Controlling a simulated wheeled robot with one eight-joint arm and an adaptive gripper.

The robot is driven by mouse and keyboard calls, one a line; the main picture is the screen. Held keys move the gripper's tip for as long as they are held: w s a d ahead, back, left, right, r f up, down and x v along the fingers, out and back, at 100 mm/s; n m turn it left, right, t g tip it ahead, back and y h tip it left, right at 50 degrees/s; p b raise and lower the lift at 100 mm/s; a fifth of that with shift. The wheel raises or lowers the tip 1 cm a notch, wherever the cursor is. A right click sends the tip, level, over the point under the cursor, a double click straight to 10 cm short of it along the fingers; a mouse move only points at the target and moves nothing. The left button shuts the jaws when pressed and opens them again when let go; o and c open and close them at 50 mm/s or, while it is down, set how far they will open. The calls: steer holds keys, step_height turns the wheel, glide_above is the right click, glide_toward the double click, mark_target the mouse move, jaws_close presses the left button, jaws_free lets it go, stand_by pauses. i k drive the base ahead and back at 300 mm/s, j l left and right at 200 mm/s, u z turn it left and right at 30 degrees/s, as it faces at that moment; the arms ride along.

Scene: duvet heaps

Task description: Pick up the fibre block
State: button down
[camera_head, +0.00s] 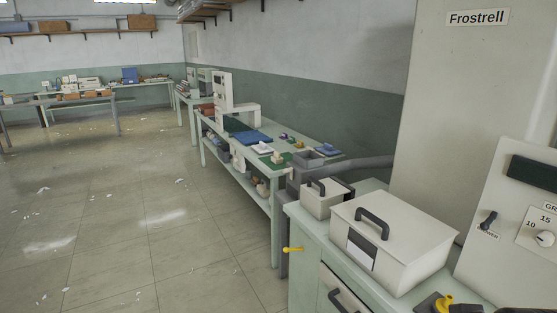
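I cannot pick out the fibre block for certain in the head view. Several small items lie on the long green bench (233,148) in the middle, too small to identify. Among them are a white piece (263,147), a yellowish piece (299,144), a purple piece (284,136) and a blue flat item (327,150). A small pale item (277,157) sits on a dark green patch near the bench's near end. My gripper is not in view.
A pale lidded box (405,235) and a smaller one (321,203) stand on the near cabinet at right. A grey pipe-like part (350,165) crosses the bench's near end. Open floor (130,220), littered with white scraps, lies at left. Tables (70,97) stand at the back.

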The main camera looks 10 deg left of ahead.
mark_target(277, 159)
steer(key=u, duration=0.6)
steer(key=i+j+u, duration=0.25)
steer(key=i+u, duration=0.65)
steer(key=i, duration=2.1)
steer(key=i+j+z, duration=0.1)
steer(key=i, duration=0.95)
steer(key=i+j, duration=0.1)
steer(key=i, duration=0.95)
steer(key=z, duration=0.4)
steer(key=i+z, duration=0.1)
steer(key=z, duration=0.35)
steer(key=j+z, duration=0.1)
steer(key=z, duration=0.3)
steer(key=i+z, duration=0.1)
steer(key=z, duration=0.3)
steer(key=j+z, duration=0.15)
steer(key=z, duration=0.25)
steer(key=j+z, duration=0.1)
steer(key=z, duration=2.05)
steer(key=i, duration=0.1)
